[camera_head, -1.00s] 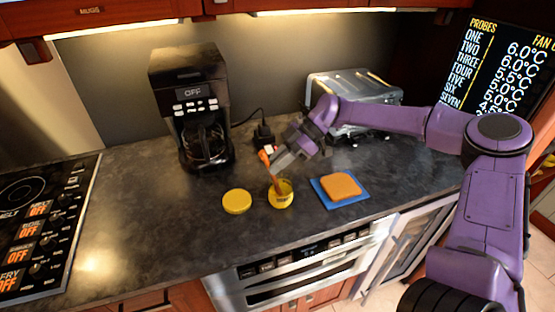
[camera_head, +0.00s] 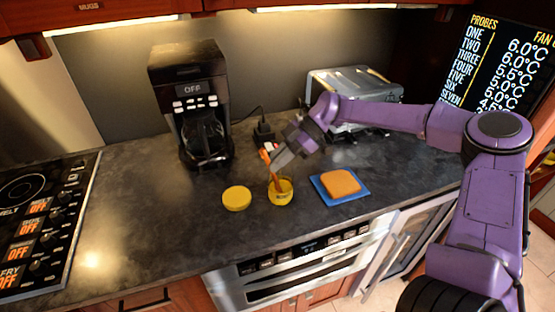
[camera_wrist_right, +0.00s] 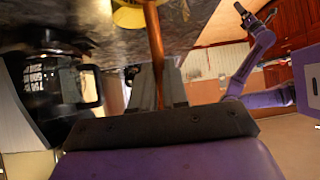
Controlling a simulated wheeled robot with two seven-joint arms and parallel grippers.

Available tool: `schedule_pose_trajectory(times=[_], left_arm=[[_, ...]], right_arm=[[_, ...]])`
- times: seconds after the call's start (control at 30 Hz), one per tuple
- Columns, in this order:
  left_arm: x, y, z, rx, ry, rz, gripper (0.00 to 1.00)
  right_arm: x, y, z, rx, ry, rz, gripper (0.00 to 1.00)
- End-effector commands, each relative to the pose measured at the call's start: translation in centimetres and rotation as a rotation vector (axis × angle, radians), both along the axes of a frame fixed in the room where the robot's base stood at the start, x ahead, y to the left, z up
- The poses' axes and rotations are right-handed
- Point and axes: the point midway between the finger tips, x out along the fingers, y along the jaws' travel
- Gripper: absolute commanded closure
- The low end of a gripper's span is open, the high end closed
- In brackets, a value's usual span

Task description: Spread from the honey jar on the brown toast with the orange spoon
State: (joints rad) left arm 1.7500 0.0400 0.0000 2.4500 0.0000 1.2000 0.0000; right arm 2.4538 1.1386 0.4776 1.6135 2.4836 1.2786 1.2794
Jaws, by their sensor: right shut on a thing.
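The yellow honey jar (camera_head: 281,194) stands open on the dark counter; its rim also shows at the top of the right wrist view (camera_wrist_right: 130,14). My right gripper (camera_head: 272,157) is shut on the orange spoon (camera_head: 276,182), just above and behind the jar. In the right wrist view the spoon (camera_wrist_right: 153,45) runs from between the fingers towards the jar. Its lower end is inside the jar's mouth and hidden. The brown toast (camera_head: 341,183) lies on a blue square plate (camera_head: 322,191), right of the jar.
A yellow lid (camera_head: 237,198) lies left of the jar. A black coffee maker (camera_head: 190,100) stands behind it, and a silver toaster (camera_head: 352,92) stands at the back right. A cooktop (camera_head: 40,225) is at the left. The counter between cooktop and lid is clear.

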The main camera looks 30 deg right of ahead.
Motion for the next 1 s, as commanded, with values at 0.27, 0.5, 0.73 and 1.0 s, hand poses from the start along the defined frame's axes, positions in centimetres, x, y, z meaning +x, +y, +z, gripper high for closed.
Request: schedule_pose_trajectory(times=[0.27,0.5,0.73,1.0], left_arm=[[0.0,0.0,-0.3,0.0,0.0,0.0,0.0],[0.0,0.0,-0.5,0.0,0.0,0.0,0.0],[0.0,0.0,-0.7,0.0,0.0,0.0,0.0],[0.0,0.0,-1.0,0.0,0.0,0.0,0.0]], right_arm=[[0.0,0.0,-0.4,0.0,0.0,0.0,1.0],[0.0,0.0,-0.7,0.0,0.0,0.0,1.0],[0.0,0.0,-1.0,0.0,0.0,0.0,1.0],[0.0,0.0,-1.3,0.0,0.0,0.0,1.0]])
